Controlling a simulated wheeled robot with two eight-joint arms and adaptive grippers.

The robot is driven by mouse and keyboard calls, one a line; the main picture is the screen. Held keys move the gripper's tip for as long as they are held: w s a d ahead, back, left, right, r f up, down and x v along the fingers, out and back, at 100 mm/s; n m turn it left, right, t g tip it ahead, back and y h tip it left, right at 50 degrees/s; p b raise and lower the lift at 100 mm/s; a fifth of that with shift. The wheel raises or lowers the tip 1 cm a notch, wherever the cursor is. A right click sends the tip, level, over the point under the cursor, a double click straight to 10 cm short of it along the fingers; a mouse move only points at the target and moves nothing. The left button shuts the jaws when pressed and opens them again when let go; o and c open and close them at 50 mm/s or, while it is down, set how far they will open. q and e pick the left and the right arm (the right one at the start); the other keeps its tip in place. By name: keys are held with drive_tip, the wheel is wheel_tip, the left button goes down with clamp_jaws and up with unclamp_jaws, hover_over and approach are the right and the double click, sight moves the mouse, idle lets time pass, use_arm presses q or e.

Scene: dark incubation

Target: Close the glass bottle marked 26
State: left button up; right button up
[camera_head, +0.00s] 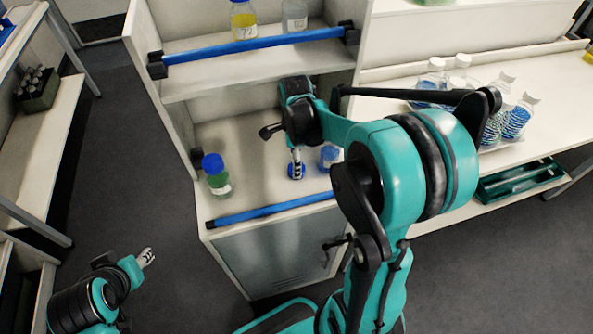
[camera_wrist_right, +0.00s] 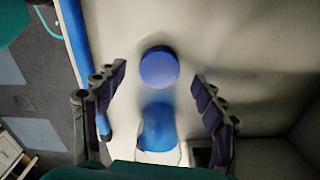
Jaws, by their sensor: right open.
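A loose round blue cap (camera_head: 296,171) lies on the lower shelf (camera_head: 245,135). My right gripper (camera_head: 296,158) points down at it, open and empty. In the right wrist view the cap (camera_wrist_right: 159,67) shows between the spread fingers (camera_wrist_right: 162,100), apart from both. A small clear bottle with blue contents (camera_head: 328,157) stands just right of the cap; a blue and white object (camera_wrist_right: 157,130), likely this bottle, shows below the cap in the wrist view. Its mark is not readable. My left gripper (camera_head: 147,257) is low at the left, away from the shelf; its finger opening is unclear.
A green bottle with a blue cap (camera_head: 216,175) stands at the shelf's left front. A blue rail (camera_head: 270,211) runs along the front edge. Bottles with yellow (camera_head: 243,20) and clear (camera_head: 294,15) contents stand above. Several white-capped bottles (camera_head: 517,118) stand on the right bench.

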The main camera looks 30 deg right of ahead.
wheel_tip(320, 180, down, 3)
drive_tip(key=shift+r+b, duration=0.1)
drive_tip(key=shift+b, duration=0.2)
drive_tip(key=c, duration=0.9)
drive_tip(key=shift+r, duration=0.1)
drive_tip(key=shift+r+p, duration=0.35)
drive_tip(key=shift+r, duration=0.25)
wheel_tip(320, 180, up, 2)
drive_tip(key=shift+r+p, duration=0.15)
drive_tip(key=shift+p, duration=0.35)
drive_tip(key=s+p, duration=0.2)
drive_tip(key=s, duration=1.6)
drive_tip(key=shift+a+p, duration=0.1)
drive_tip(key=shift+p, duration=0.2)
